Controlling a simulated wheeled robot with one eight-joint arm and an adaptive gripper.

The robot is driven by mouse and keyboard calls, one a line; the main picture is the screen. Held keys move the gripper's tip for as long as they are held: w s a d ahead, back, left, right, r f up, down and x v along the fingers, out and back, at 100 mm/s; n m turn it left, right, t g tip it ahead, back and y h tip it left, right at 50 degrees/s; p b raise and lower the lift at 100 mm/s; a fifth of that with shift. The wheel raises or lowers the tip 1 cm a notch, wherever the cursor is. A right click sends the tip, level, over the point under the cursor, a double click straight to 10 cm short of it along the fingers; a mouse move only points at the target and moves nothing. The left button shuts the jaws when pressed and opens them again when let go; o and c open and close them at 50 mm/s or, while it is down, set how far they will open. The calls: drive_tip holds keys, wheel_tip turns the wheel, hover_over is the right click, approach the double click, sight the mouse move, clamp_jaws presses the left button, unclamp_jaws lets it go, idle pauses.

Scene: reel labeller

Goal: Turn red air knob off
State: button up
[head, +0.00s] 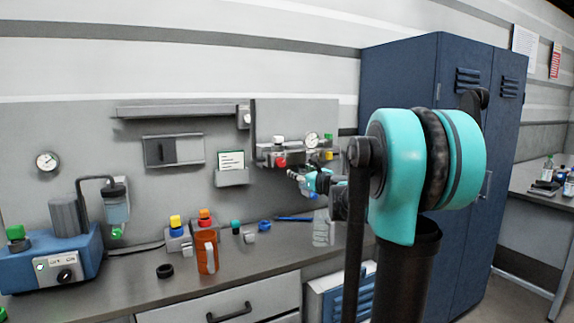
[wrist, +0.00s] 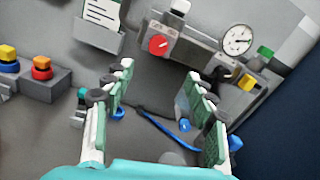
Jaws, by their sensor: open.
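The red air knob (wrist: 158,45) sits on the front of a grey manifold block on the wall panel, left of a round gauge. It also shows in the head view (head: 281,162), small. My gripper (wrist: 160,86) is open and empty, its two green-padded fingers spread wide. In the wrist view the knob lies above and beyond the fingertips, with a gap between. In the head view my gripper (head: 296,175) is just below and right of the knob, and I see no contact. The knob's pointer direction is too small to read.
A white-faced gauge (wrist: 237,39), a yellow knob (wrist: 246,82) and a green part (wrist: 265,52) sit right of the red knob. A card holder (wrist: 100,35) is to its left.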

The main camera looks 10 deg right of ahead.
sight(282, 163)
drive_tip(key=x, duration=1.5)
drive_tip(key=shift+w+a+f, duration=0.1)
drive_tip(key=shift+w+a, duration=0.1)
drive_tip(key=shift+a, duration=0.05)
drive_tip(key=c, duration=1.2)
drive_tip(key=shift+o, duration=0.2)
